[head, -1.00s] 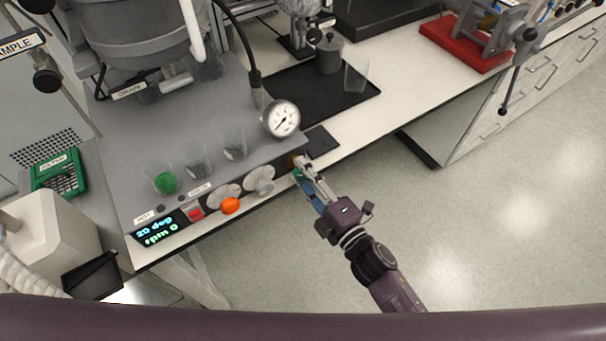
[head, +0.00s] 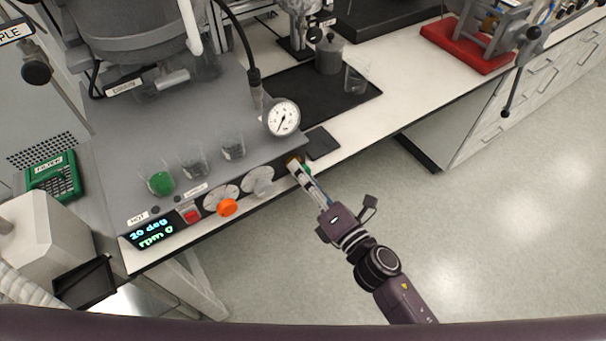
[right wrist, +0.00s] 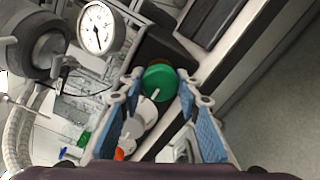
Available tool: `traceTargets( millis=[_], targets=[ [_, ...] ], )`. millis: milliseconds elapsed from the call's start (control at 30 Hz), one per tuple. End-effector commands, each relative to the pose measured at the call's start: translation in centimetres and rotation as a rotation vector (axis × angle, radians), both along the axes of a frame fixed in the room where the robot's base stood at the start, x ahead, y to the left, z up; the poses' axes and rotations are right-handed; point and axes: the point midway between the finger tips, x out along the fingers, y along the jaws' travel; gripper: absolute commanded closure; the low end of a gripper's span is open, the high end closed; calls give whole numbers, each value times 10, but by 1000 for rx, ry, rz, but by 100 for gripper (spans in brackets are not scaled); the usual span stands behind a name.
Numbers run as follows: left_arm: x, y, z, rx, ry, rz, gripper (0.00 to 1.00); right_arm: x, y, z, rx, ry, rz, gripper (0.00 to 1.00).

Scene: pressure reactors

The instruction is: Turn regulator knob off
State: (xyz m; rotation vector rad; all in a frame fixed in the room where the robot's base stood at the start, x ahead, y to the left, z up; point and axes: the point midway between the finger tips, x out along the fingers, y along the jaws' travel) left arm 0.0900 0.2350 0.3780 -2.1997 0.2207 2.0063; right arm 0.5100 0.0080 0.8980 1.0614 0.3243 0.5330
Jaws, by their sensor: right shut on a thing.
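The green regulator knob (right wrist: 160,82) is at the right end of the front panel of the grey reactor base, below the pressure gauge. In the right wrist view it is between the two fingertips of my right gripper (right wrist: 160,78), which is shut on it. In the head view my right gripper (head: 297,168) reaches the panel from the lower right and mostly hides the knob. The round white pressure gauge (head: 281,118) stands above, its needle visible; it also shows in the right wrist view (right wrist: 97,27). My left gripper is not in view.
An orange knob (head: 227,208), a red switch (head: 190,214) and a lit display (head: 152,232) are on the same panel to the left. Several glass beakers (head: 232,146) stand on the base above. A black tray (head: 335,112) lies behind; the floor at right is clear.

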Motion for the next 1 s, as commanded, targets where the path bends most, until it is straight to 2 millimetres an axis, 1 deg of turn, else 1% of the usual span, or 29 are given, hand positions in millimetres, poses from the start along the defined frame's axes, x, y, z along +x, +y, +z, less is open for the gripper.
traceTargets(
  millis=[433, 467, 600, 633, 867, 1000],
  targets=[
    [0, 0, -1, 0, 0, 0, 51, -1, 0, -2, -13, -4, 0, 94],
    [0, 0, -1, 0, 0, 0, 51, -1, 0, -2, -13, -4, 0, 68],
    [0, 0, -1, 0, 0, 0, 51, -1, 0, -1, -11, -4, 1, 53],
    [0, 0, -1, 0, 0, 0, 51, 0, 0, -1, -11, -5, 0, 51],
    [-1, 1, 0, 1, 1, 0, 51, 0, 0, -1, -10, -5, 0, 51],
    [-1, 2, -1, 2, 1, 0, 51, -6, -4, -2, -9, -2, 0, 51]
  ],
)
